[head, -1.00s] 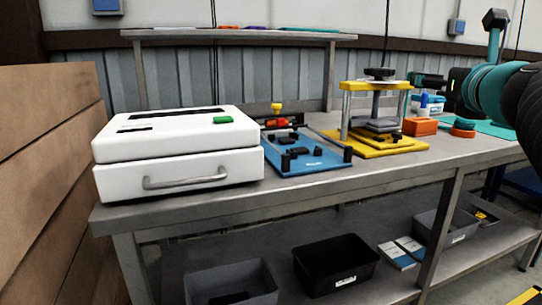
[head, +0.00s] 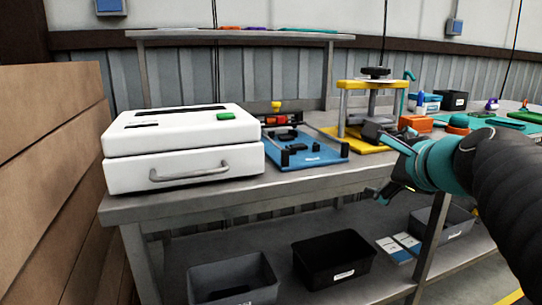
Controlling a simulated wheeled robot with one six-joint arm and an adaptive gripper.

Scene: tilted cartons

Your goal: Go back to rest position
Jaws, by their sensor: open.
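My gripper (head: 378,162) shows at the right of the head view, at the end of my black and teal arm. It is in front of the workbench (head: 230,198), near its front edge and in front of the yellow press (head: 358,140). The jaws are open, and I see nothing held between them. The gripper covers part of the press's base and of the bench edge.
A white box with a handle (head: 180,165) stands on the bench at left. A blue fixture plate (head: 318,155) and an orange block (head: 415,123) lie along it. Bins, one black (head: 333,262), sit on the lower shelf. Wooden boards (head: 55,150) stand at far left.

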